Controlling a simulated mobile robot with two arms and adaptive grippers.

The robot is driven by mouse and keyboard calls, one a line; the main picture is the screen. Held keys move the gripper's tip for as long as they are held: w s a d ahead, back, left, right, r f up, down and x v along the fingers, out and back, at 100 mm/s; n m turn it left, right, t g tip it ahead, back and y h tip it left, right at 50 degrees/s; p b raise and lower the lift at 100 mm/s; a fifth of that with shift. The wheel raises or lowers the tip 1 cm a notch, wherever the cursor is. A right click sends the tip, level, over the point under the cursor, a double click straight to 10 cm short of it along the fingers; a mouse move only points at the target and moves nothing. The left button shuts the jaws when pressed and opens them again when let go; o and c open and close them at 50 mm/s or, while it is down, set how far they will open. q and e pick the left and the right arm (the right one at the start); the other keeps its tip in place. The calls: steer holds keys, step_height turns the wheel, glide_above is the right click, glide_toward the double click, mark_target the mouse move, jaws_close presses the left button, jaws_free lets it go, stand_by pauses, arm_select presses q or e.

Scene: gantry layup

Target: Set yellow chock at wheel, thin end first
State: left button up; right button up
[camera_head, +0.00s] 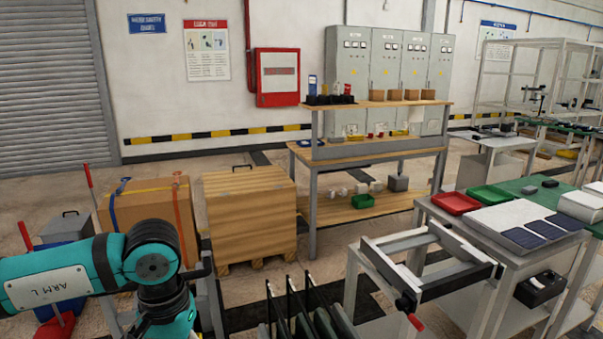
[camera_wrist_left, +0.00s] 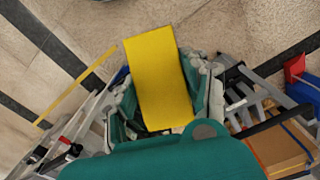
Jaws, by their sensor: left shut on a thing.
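In the left wrist view my left gripper (camera_wrist_left: 163,92) is shut on the yellow chock (camera_wrist_left: 160,70). The chock shows as a broad flat yellow face between the two grey fingers, and its far end sticks out beyond them. Its near end is hidden by the gripper, and I cannot tell which end is the thin one. Floor tiles with dark lines lie below it. In the head view only my left arm shows at the lower left; the gripper and chock are out of sight. I cannot make out the wheel in either view. My right gripper is not in view.
A wooden crate (camera_head: 248,212) and a strapped carton (camera_head: 151,204) stand beyond my left arm. A metal frame (camera_head: 430,262) stands at the lower right, before a table with red (camera_head: 456,203) and green (camera_head: 489,198) trays. A workbench (camera_head: 360,152) is behind.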

arm_select(q)
steer(key=s+f, duration=0.2)
steer(key=s, duration=0.1)
steer(key=shift+d, duration=0.1)
steer(key=s+f, duration=0.4)
steer(key=f, duration=0.1)
steer(key=shift+w, duration=0.1)
